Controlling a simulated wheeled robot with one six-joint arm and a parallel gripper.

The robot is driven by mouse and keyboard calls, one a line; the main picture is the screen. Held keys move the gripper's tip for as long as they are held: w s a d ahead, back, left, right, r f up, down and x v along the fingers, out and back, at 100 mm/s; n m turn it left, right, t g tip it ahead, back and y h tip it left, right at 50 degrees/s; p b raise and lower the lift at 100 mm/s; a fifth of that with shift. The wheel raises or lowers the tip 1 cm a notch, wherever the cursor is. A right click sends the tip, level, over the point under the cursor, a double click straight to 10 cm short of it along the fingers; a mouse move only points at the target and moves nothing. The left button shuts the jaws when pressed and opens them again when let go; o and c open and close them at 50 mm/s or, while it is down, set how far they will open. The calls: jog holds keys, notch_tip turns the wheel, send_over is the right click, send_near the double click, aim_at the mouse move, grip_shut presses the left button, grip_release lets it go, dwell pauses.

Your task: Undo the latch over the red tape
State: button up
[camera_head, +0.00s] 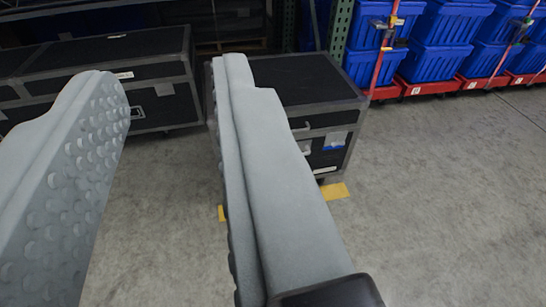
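My gripper (168,78) is open and empty, its two grey padded fingers wide apart in the foreground. Blue totes (440,58) stand stacked at the upper right, well beyond the fingers. A red strap (384,52) runs down the left stack, with a small grey buckle-like piece (390,22) across it. Another red strap (508,48) runs down a stack further right, with a similar small piece (520,24) on it. These pieces are too small to tell whether they are fastened. The tops of the stacks are cut off by the frame.
Red wheeled dollies (428,88) carry the totes. A black case (305,80) stands behind my right finger, and another long black case (150,75) stands at left. Green rack posts (339,28) rise behind. Yellow tape (334,191) marks the floor. Concrete floor at right (450,200) is clear.

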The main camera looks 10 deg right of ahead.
jog(key=o, duration=1)
jog(key=w+f, duration=0.1)
jog(key=w, duration=0.5)
jog(key=shift+d+f, duration=0.15)
jog(key=shift+f, duration=0.05)
jog(key=w+d+f, duration=0.1)
jog(key=w+f, duration=0.6)
jog(key=w, duration=0.5)
jog(key=w+d+f, duration=0.1)
jog(key=w+f, duration=0.7)
jog(key=w, duration=0.4)
jog(key=w+d+f, duration=0.1)
jog(key=w+f, duration=0.4)
jog(key=f, duration=0.3)
jog(key=w+f, duration=0.6)
jog(key=f, duration=0.2)
notch_tip(320, 180, down, 35)
jog(key=d, duration=0.2)
jog(key=shift+t, duration=0.3)
jog(key=w, duration=1.8)
jog(key=shift+d+f, duration=0.1)
jog(key=shift+d, duration=0.05)
jog(key=c, duration=1)
